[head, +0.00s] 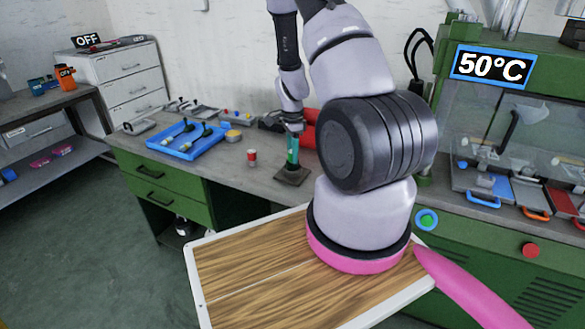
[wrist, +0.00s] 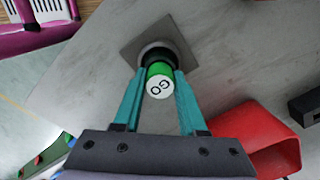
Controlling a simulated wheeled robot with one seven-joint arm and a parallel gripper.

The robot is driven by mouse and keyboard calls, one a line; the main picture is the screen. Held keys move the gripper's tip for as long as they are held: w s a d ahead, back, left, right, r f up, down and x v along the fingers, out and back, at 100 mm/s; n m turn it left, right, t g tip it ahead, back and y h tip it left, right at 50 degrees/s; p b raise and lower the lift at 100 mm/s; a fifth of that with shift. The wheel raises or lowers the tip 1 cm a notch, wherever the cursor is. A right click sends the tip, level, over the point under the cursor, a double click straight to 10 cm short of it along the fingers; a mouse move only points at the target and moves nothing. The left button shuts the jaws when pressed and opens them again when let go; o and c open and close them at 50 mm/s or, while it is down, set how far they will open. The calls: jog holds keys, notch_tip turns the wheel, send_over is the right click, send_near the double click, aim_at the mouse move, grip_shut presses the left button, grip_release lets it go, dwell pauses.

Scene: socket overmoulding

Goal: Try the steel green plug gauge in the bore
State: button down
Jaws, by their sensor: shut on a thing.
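The green plug gauge (wrist: 161,71), with a white end marked "GO", is between the teal fingers of my gripper (wrist: 161,76) in the wrist view. My gripper is shut on it. In the head view the gauge (head: 293,150) looks upright below my wrist, over a dark round piece on a square grey plate (head: 291,177) on the bench. In the wrist view this plate (wrist: 135,50) carries a dark round collar (wrist: 170,50) at the gauge's far end. The bore is hidden, so I cannot tell how deep the gauge sits in it.
A blue tray (head: 187,140) with dark-handled tools lies farther left, beside a yellow-topped tin (head: 233,136). A red object (wrist: 260,138) is close to my gripper's right. The green machine (head: 500,130) reads 50°C.

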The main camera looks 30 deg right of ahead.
jog(key=shift+r, duration=1.75)
jog(key=shift+r, duration=0.1)
jog(key=shift+r, duration=2.4)
